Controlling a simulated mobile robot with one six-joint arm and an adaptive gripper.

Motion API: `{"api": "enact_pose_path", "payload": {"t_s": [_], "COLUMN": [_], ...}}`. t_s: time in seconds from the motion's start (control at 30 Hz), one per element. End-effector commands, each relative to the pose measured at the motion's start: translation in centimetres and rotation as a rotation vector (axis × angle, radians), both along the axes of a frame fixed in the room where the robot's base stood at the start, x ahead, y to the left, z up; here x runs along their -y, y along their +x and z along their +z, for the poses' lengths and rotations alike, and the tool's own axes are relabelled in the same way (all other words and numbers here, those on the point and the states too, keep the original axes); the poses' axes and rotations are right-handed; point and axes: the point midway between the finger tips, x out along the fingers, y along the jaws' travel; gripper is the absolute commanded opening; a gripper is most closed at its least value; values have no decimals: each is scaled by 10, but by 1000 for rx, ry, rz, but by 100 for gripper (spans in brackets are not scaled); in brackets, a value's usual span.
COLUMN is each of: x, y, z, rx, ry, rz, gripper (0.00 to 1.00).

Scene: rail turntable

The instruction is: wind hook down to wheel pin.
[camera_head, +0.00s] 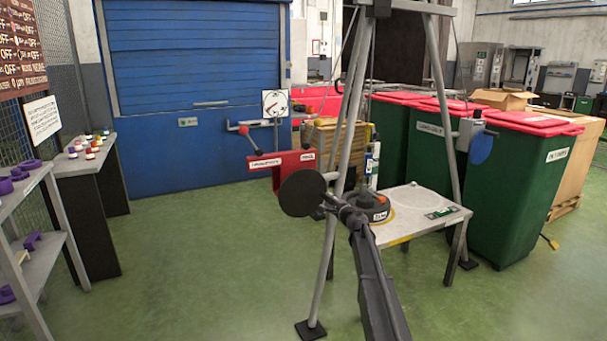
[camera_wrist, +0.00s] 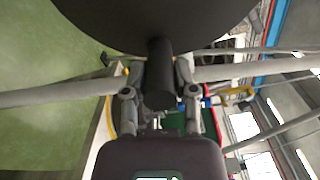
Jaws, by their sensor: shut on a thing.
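My gripper (camera_head: 338,203) is shut on the dark crank handle (camera_wrist: 160,75), which sticks out from a dark round disc (camera_head: 302,193). The disc also fills the top of the wrist view (camera_wrist: 155,18), with the fingers on both sides of the handle. The disc is beside a leg of the grey tripod frame (camera_head: 347,110). A dark wheel (camera_head: 378,211) with a white label lies on the worktable (camera_head: 425,222). A slim blue and white part (camera_head: 372,160) is upright above the wheel. I cannot make out the hook or the pin clearly.
A red bracket (camera_head: 280,168) is left of the tripod, with a white dial (camera_head: 275,103) above it. Green bins with red lids (camera_head: 520,165) stand on the right. Shelves (camera_head: 35,225) are on the left. The green floor (camera_head: 200,250) between is clear.

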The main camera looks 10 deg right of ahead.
Motion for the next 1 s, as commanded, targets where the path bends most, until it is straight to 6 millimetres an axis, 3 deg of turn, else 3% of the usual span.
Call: {"api": "enact_pose_path", "payload": {"t_s": [0.7,0.73,0.8,0.87,1.0], "x": [3,3,3,3,2], "y": [3,3,3,2,2], "z": [11,11,11,11,11], "rx": [38,38,38,38,38], "ry": [-115,-115,-115,-115,-115], "rz": [-3,-3,-2,-2,-1], "gripper": [0,46,66,84,86]}}
